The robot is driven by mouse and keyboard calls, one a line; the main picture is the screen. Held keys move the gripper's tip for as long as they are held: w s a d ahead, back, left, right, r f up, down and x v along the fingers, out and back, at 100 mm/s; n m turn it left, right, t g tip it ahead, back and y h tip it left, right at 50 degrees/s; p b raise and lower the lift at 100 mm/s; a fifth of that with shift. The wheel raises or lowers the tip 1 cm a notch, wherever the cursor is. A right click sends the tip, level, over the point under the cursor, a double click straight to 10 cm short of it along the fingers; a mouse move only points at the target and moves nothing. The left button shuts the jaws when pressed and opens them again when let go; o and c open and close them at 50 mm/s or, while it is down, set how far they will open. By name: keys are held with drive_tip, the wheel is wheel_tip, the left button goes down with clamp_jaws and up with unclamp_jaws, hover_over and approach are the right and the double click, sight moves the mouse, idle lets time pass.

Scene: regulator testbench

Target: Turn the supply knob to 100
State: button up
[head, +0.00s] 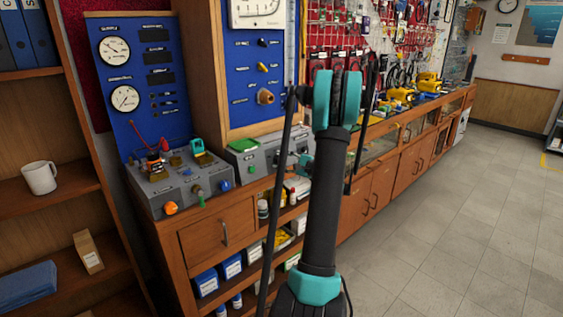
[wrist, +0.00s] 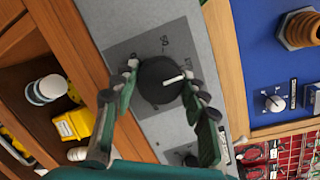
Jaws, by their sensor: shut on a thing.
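In the wrist view, a dark round knob (wrist: 153,88) with a white pointer line sits on a grey panel with a printed dark scale plate (wrist: 125,52). My gripper (wrist: 161,82) has its two green fingers on either side of the knob, shut on it. The pointer aims toward the right of the picture. A 50-like number shows above the knob; the other scale marks are too small or covered to read. In the head view, my arm hides the knob and most of the gripper. The supply gauge (head: 113,50) hangs on the blue board at left.
A grey console (head: 180,190) with several controls stands left on the wooden bench. The grey box (head: 258,160) right of it carries a green item. Shelves below hold bottles and boxes. Yellow tools (head: 403,94) stand farther along the bench. The tiled floor at right is clear.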

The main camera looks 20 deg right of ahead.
idle(0.3)
drive_tip(key=o, duration=1.2)
drive_tip(key=shift+c, duration=0.2)
drive_tip(key=v, duration=1.2)
